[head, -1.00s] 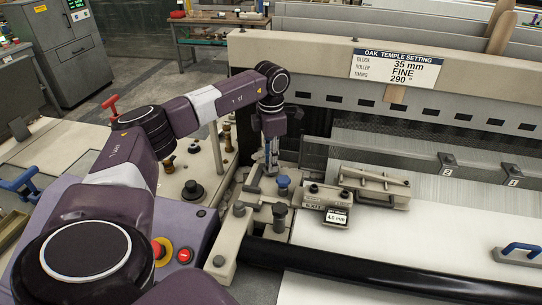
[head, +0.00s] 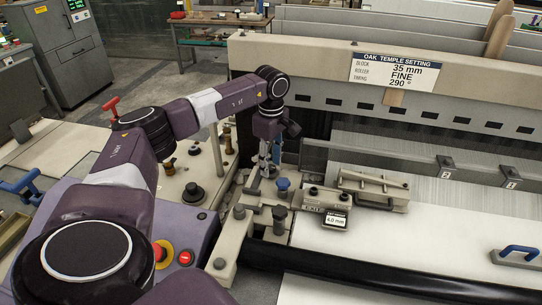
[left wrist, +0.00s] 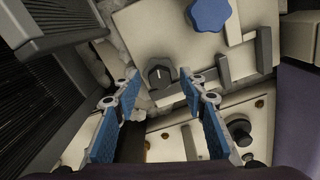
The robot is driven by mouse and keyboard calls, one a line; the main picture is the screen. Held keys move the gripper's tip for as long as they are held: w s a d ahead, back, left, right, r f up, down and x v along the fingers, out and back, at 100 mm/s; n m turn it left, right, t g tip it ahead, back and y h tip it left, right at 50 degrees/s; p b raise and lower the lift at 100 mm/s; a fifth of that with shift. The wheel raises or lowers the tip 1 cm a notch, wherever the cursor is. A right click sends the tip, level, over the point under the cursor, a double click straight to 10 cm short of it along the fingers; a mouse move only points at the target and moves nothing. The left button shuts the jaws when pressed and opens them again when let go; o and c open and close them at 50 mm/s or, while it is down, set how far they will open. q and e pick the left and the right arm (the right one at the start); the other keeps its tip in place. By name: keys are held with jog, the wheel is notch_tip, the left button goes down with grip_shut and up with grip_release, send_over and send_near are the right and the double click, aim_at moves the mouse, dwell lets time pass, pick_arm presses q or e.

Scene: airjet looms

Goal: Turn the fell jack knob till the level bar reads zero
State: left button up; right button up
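My left gripper (head: 265,165) points down over the beige bracket at the loom's near left corner. In the left wrist view its blue-padded fingers (left wrist: 160,90) are apart with nothing held. A dark round knob with a white mark (left wrist: 160,73) shows just beyond and between the fingertips; I cannot tell whether they touch it. A blue lobed knob (left wrist: 210,14) is at the top of that view and also stands right of the gripper in the head view (head: 282,184). Neither knob's label is readable. A beige bar (head: 374,189) lies on the cloth; no level reading is legible. My right gripper is out of view.
A block with a small readout (head: 336,219), seemingly 4.0 mm, sits right of the blue knob. A dark post knob (head: 279,212) stands near it. A black roller (head: 330,265) runs along the front. A red button (head: 158,251) is on the left console.

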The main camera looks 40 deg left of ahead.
pick_arm(q)
notch_tip(320, 180, up, 6)
jog(key=p, duration=0.4)
jog(key=shift+p, duration=0.4)
notch_tip(320, 180, up, 12)
dwell(0.5)
